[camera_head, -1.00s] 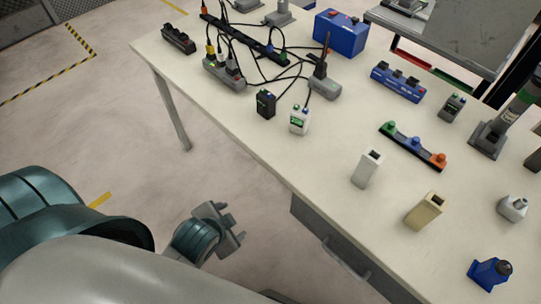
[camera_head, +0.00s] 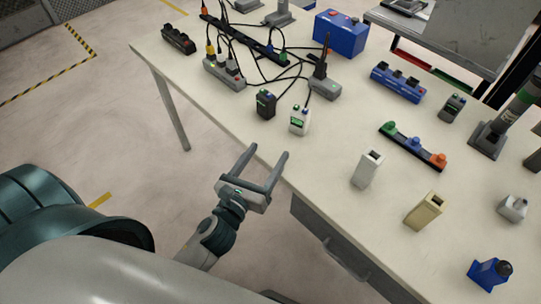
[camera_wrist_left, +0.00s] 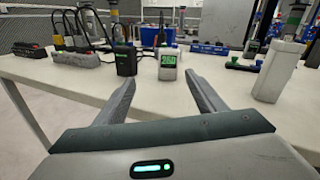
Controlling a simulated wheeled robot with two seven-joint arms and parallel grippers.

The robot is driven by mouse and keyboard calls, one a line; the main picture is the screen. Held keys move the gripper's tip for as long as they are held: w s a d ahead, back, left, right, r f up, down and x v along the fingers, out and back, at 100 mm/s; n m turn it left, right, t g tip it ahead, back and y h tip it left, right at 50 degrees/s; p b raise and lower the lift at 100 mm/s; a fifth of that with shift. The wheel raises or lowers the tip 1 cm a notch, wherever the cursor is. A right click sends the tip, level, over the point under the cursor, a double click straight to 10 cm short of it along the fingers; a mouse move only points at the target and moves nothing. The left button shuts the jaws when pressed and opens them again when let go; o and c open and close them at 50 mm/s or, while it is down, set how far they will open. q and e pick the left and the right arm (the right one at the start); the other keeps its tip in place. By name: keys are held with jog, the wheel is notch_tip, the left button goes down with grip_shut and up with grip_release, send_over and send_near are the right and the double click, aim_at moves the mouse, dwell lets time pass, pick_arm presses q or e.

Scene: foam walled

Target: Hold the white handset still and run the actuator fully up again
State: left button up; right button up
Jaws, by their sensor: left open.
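The white handset (camera_head: 299,120) stands upright near the front edge of the table, with a cable from its top and coloured buttons there. In the left wrist view the white handset (camera_wrist_left: 167,66) shows a green display and stands ahead, between the finger lines. My left gripper (camera_head: 268,162) is open and empty, off the table's front edge, its fingers pointing toward the handset and apart from it. The actuator is likely the grey post unit (camera_head: 320,80) cabled behind the handset, but I cannot tell for sure. My right gripper is not in view.
A black handset (camera_head: 265,104) stands just left of the white one. A white block (camera_head: 367,170) and a beige block (camera_head: 424,211) stand to the right. A grey power strip (camera_head: 224,72) and loose cables lie behind. The table front between gripper and handset is clear.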

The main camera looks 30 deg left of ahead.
aim_at(297, 118)
pick_arm(q)
jog(key=m, duration=0.1)
jog(key=d+m, duration=0.1)
jog(key=shift+w+d+r+m+t+h, duration=0.1)
jog(key=shift+d+r+m+t+h, duration=0.1)
jog(key=shift+r+m+t+h, duration=0.15)
jog(key=shift+w, duration=0.15)
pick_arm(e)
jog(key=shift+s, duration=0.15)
pick_arm(q)
jog(key=w+p, duration=0.1)
jog(key=w, duration=0.2)
jog(key=w+p, duration=0.1)
jog(key=w, duration=0.3)
jog(key=w+p, duration=0.1)
jog(key=w, duration=0.3)
jog(key=shift+w+d, duration=0.15)
jog(key=shift+d, duration=0.2)
jog(key=w, duration=0.4)
jog(key=shift+w+d+p, duration=0.15)
jog(key=shift+w+p, duration=0.1)
jog(key=shift+p, duration=0.15)
jog(key=shift+w, duration=0.65)
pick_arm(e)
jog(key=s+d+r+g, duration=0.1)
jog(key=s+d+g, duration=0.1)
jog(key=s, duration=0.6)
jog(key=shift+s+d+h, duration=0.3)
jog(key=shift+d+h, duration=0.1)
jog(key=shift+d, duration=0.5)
